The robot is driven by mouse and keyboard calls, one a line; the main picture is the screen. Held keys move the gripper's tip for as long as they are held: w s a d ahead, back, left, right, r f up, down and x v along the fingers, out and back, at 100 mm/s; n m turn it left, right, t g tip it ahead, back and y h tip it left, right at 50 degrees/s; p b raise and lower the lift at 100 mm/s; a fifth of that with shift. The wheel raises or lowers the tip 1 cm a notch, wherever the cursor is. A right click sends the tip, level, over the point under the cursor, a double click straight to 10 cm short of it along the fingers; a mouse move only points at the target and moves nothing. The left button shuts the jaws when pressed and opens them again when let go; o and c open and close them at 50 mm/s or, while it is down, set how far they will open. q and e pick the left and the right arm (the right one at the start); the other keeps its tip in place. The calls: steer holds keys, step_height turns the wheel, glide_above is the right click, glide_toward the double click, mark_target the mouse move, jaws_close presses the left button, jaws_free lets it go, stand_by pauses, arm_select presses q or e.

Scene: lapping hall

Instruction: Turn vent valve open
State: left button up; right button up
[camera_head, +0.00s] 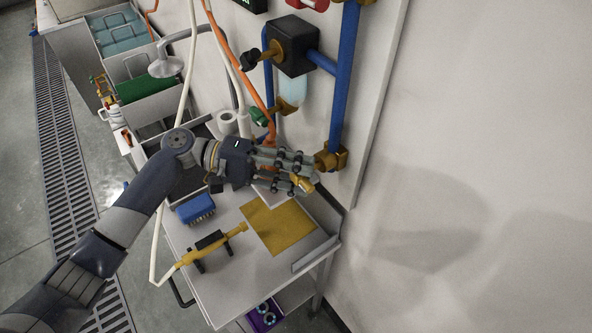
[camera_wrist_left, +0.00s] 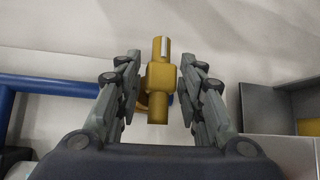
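The vent valve has a brass body (camera_head: 330,158) at the lower end of a blue pipe by the wall. Its yellow handle (camera_head: 302,183) shows at the fingertips of my left gripper (camera_head: 300,170). In the left wrist view the handle (camera_wrist_left: 160,78) stands upright between the two fingers of the left gripper (camera_wrist_left: 158,88). The fingers are apart, one on each side of the handle, with a narrow gap on the left; on the right I cannot tell if they touch. The fingers partly hide the valve in the head view. My right gripper is not in view.
Below stands a grey cart (camera_head: 255,270) with a yellow sheet (camera_head: 278,226), a blue brush (camera_head: 195,208) and a yellow spray tool (camera_head: 212,245). A black box (camera_head: 292,45) sits on the piping above. A bare wall (camera_head: 470,150) fills the right.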

arm_select(q)
jaws_close()
